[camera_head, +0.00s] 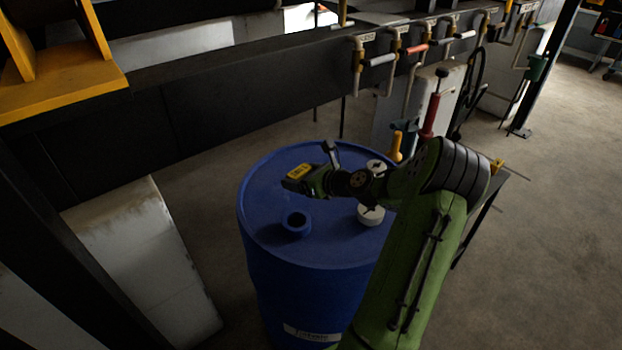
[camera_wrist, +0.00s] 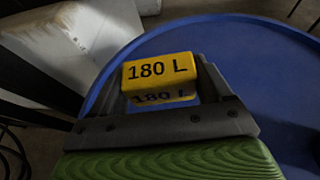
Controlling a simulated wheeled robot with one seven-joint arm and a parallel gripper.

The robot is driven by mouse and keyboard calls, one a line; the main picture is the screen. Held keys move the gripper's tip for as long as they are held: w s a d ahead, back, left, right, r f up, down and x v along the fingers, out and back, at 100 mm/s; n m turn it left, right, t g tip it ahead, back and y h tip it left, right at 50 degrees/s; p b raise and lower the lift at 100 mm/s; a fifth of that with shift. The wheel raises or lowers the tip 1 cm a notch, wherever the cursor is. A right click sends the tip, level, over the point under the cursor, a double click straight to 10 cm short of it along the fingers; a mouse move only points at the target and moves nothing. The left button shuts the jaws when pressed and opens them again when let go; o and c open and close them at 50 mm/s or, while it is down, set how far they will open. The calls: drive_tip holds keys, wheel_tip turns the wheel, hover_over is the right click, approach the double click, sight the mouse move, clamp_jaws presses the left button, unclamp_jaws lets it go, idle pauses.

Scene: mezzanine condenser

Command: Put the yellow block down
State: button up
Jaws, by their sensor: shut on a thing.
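The yellow block (camera_wrist: 158,70) is marked "180 L" in black and sits between the fingers of my gripper (camera_wrist: 160,88) in the wrist view. My gripper is shut on it. In the head view the yellow block (camera_head: 299,172) shows at the tip of my gripper (camera_head: 303,180), over the far left part of the blue drum top (camera_head: 270,215). In the wrist view the blue drum top (camera_wrist: 240,50) lies behind and below the block. I cannot tell whether the block touches it.
A blue ring-shaped piece (camera_head: 296,223) stands on the drum top, front left. A white round cap (camera_head: 371,214) is at its right, near my arm. Pipes with valves (camera_head: 390,58) run along the dark beam behind. A pale block (camera_head: 142,262) stands left of the drum.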

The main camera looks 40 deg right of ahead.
drive_tip(key=s+d+r+m+h, duration=0.2)
drive_tip(key=d, duration=0.4)
drive_tip(key=f+b, duration=0.2)
drive_tip(key=f, duration=0.3)
drive_tip(key=f+b, duration=0.2)
drive_tip(key=f, duration=0.3)
drive_tip(key=shift+w+a, duration=0.1)
drive_tip(key=shift+a, duration=0.1)
drive_tip(key=shift+r, duration=0.1)
